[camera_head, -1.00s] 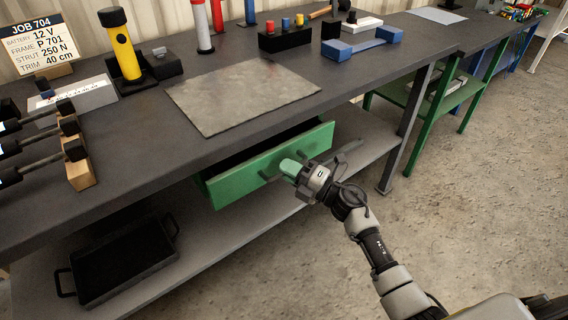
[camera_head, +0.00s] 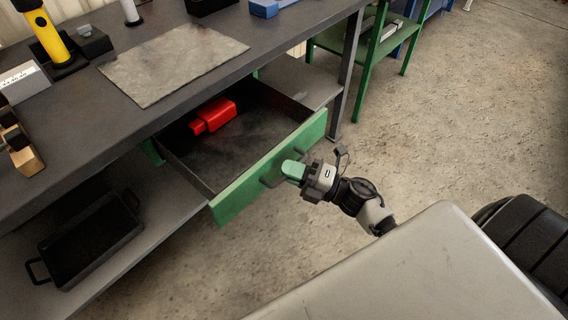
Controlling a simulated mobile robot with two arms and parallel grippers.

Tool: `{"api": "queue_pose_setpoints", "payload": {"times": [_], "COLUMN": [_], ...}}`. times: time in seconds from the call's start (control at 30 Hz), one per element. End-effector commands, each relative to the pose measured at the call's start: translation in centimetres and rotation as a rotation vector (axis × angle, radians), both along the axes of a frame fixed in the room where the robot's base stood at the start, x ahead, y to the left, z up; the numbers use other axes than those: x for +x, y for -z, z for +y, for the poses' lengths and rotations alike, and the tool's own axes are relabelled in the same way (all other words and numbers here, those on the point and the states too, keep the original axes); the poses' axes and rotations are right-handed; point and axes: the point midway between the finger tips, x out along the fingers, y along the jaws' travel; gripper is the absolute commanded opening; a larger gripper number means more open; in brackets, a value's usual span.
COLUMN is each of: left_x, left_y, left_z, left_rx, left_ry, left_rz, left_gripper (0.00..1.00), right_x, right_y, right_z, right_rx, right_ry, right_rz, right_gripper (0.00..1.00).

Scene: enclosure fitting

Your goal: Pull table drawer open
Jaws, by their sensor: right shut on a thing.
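The green-fronted table drawer (camera_head: 236,193) stands well out from under the dark workbench, and its dark inside shows. A red object (camera_head: 216,115) lies in the drawer towards the back. My right gripper (camera_head: 292,171) is at the drawer front, shut on its handle (camera_head: 270,180); the green fingertips hide part of the handle. My left gripper is not in view.
The workbench top (camera_head: 60,128) carries a grey mat (camera_head: 175,62) and a yellow torch (camera_head: 46,36). A black tray (camera_head: 88,243) sits on the lower shelf at left. Bare concrete floor (camera_head: 420,130) lies to the right.

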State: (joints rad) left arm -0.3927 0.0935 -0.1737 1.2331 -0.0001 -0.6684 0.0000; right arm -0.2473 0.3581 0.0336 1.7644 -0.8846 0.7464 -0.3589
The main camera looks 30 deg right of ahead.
Motion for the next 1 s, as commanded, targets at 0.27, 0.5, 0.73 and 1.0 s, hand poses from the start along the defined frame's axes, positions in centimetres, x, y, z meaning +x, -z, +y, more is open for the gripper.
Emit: {"api": "queue_pose_setpoints", "payload": {"times": [0.27, 0.5, 0.73, 1.0], "left_x": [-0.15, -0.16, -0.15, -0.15], "left_y": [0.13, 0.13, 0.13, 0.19], "left_z": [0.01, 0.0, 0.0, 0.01], "left_rx": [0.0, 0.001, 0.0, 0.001], "left_ry": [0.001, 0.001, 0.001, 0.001], "left_rz": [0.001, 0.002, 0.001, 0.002], "left_gripper": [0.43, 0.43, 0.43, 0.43], "right_x": [-0.31, -0.3, -0.29, -0.69], "right_y": [0.06, 0.07, 0.03, 0.18], "right_z": [-0.14, -0.14, -0.13, -0.48], "right_rx": [-0.001, -0.001, 0.0, 0.0], "right_ry": [0.001, 0.001, 0.001, 0.001], "right_rz": [0.002, 0.002, 0.001, 0.002], "right_gripper": [0.0, 0.14, 0.37, 0.37]}}
